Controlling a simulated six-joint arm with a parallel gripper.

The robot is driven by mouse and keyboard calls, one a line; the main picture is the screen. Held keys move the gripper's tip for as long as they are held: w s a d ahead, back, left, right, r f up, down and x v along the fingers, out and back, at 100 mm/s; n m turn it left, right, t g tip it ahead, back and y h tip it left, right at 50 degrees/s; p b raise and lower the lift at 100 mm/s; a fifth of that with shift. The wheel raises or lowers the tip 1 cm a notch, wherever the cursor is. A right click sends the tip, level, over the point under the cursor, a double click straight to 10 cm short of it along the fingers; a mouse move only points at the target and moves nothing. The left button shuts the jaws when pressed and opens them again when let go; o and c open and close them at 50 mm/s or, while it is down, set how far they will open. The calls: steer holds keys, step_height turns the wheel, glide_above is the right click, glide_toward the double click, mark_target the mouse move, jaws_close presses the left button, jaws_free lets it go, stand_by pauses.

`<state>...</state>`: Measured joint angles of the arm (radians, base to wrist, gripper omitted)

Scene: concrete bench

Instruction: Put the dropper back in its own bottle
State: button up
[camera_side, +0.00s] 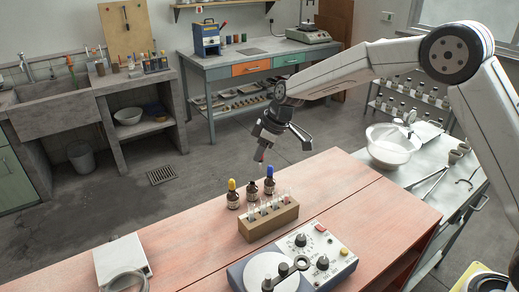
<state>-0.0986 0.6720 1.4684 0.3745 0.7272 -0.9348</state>
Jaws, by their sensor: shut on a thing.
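My gripper (263,143) hangs above the far edge of the salmon-topped bench, above and slightly right of the middle bottle. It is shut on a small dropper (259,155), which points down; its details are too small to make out. Three small brown bottles stand upright below. The left bottle (233,201) has a yellow top, and the right bottle (269,188) has a blue top. The middle bottle (252,194) has a dark neck and no coloured bulb on it. The dropper is clear of all the bottles.
A wooden rack (268,225) with several glass tubes stands just in front of the bottles. A control device with knobs (305,250) is nearer the front, and a white flat device (122,260) is at left. The bench top (335,180) right of the bottles is clear.

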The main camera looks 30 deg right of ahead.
steer(key=shift+w+a+f, duration=0.3)
steer(key=shift+w+f, duration=0.1)
steer(key=shift+w, duration=0.3)
steer(key=shift+w+a+f, duration=0.3)
steer(key=shift+w+f, duration=0.1)
steer(key=shift+w, duration=0.25)
steer(key=shift+f, duration=0.1)
steer(key=shift+f, duration=1.5)
steer(key=shift+f, duration=2.05)
steer(key=o, duration=1.1)
steer(key=shift+o, duration=0.2)
steer(key=shift+r, duration=0.1)
step_height(320, 180, up, 7)
stand_by(0.6)
stand_by(0.6)
